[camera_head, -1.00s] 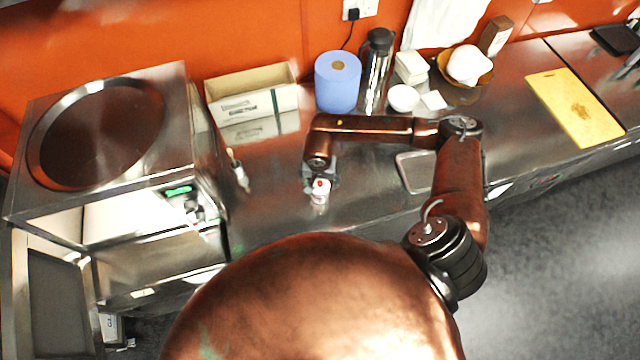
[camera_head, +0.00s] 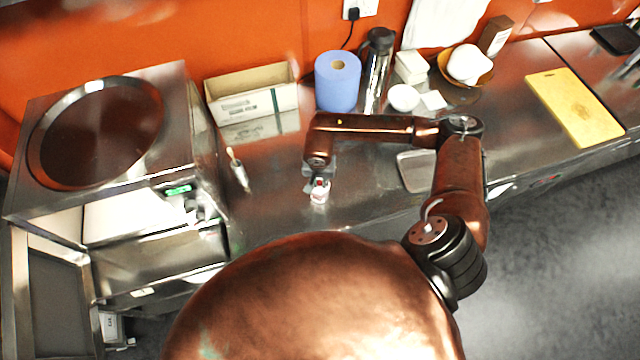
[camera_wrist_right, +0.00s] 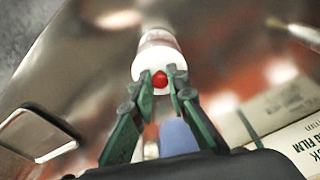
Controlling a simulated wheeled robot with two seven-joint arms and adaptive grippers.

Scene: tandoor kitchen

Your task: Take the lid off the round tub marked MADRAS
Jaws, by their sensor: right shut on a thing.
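A small round white tub (camera_head: 319,196) stands on the steel counter below my right gripper (camera_head: 319,182). It also shows in the right wrist view (camera_wrist_right: 157,40), with a white lid (camera_wrist_right: 154,69) that has a red knob (camera_wrist_right: 159,80) on top. The fingers of my right gripper, seen in the wrist view (camera_wrist_right: 162,76), are shut on the red knob. The lid appears to sit on the tub; I cannot see a clear gap. The marking on the tub is too small to read. My left gripper is not in view.
A steel oven-like unit (camera_head: 195,120) stands at the left. A cardboard box (camera_head: 252,104), a blue roll (camera_head: 338,85) and a dark flask (camera_head: 376,75) stand behind. A small metal tray (camera_head: 415,172) lies to the right. The counter around the tub is mostly clear.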

